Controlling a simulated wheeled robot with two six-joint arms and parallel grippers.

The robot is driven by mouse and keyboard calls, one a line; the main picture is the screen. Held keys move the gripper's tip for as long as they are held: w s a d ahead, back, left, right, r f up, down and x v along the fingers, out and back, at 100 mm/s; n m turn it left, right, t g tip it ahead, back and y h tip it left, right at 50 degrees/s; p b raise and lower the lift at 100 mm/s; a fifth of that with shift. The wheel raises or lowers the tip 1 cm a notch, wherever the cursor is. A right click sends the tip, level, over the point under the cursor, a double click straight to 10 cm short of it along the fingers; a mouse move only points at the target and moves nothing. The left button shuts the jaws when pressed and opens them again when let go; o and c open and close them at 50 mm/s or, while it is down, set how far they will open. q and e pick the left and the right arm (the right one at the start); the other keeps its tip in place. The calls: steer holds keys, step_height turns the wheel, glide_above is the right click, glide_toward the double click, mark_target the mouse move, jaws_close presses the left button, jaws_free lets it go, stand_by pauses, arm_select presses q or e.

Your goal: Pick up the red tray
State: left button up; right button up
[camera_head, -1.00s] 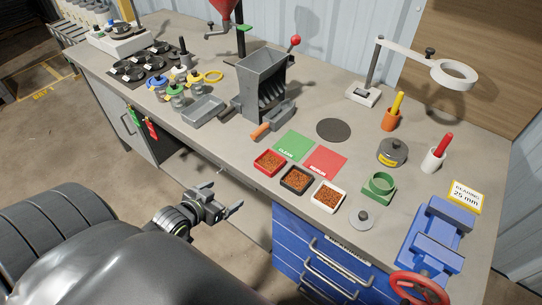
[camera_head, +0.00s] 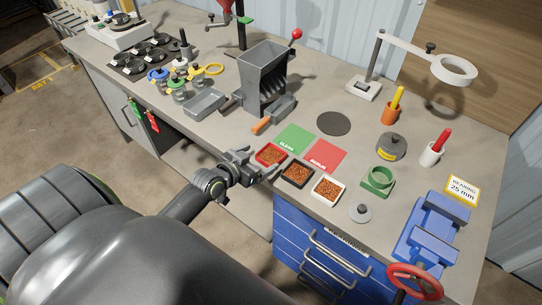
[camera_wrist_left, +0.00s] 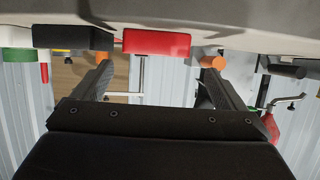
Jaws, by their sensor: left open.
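The red tray (camera_head: 283,156), filled with brownish-orange granules, sits at the front edge of the bench, left of the black and white trays. My left gripper (camera_head: 255,165) is open and empty just in front of it, at the bench edge. In the left wrist view the red tray (camera_wrist_left: 156,42) shows beyond and between the two spread fingers (camera_wrist_left: 160,72), and looks apart from them. The picture there appears upside down, with the bench at the top. My right gripper is not in view.
A black tray (camera_head: 310,178) and a white tray (camera_head: 341,195) stand close to the right of the red one. Behind lie a green mat (camera_head: 296,138) and a red mat (camera_head: 325,156). An orange-handled tool (camera_head: 262,124) and a grey hopper machine (camera_head: 262,85) stand behind left.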

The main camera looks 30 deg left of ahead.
mark_target(275, 152)
arm_select(q)
steer(key=shift+d+f+p+x, duration=0.15)
steer(key=shift+p+x, duration=0.1)
steer(key=shift+x, duration=1.3)
steer(key=shift+d+f+p+x, duration=0.1)
steer(key=shift+f+p+x, duration=0.1)
steer(key=shift+x, duration=1.3)
steer(key=shift+s, duration=0.15)
steer(key=shift+r, duration=0.1)
steer(key=c, duration=1.1)
